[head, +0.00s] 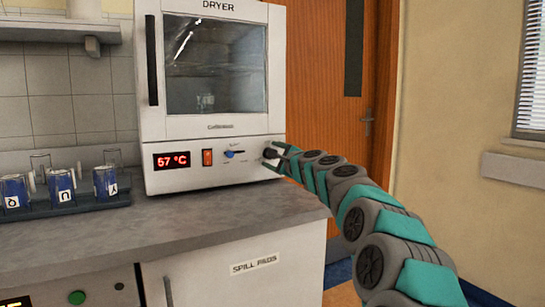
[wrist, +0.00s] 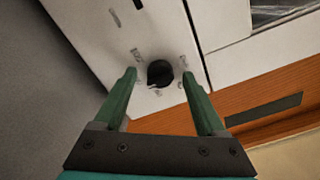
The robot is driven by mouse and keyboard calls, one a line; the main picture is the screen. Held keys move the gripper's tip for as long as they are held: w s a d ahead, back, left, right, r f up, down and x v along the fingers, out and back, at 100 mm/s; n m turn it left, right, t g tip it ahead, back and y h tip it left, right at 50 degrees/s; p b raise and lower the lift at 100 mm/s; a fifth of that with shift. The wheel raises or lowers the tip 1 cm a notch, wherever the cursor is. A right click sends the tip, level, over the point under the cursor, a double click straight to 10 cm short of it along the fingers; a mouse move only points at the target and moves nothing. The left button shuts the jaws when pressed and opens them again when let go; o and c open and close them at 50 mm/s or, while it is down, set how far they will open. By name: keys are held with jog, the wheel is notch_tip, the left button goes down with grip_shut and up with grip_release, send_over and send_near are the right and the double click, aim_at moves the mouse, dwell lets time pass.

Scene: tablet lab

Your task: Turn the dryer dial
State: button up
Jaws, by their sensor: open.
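The white dryer (head: 208,123) stands on the grey counter with its door shut and its display reading 57 °C. Its black dial (head: 270,153) is at the lower right of the front panel. The dial (wrist: 160,73) also shows in the wrist view, with small markings around it. My gripper (head: 279,154) is at the dial, and the fingers partly cover it in the head view. In the wrist view my gripper (wrist: 160,78) is open, with one finger on each side of the dial. A gap shows between each finger and the dial.
A rack (head: 60,209) with several blue labelled beakers stands on the counter (head: 190,220) to the left. An orange wooden door (head: 330,80) is behind, right of the dryer.

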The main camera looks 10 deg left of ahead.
jog(key=b+v, duration=0.2)
jog(key=v, duration=0.5)
jog(key=shift+s+d, duration=0.15)
jog(key=shift+s, duration=0.05)
dwell(0.3)
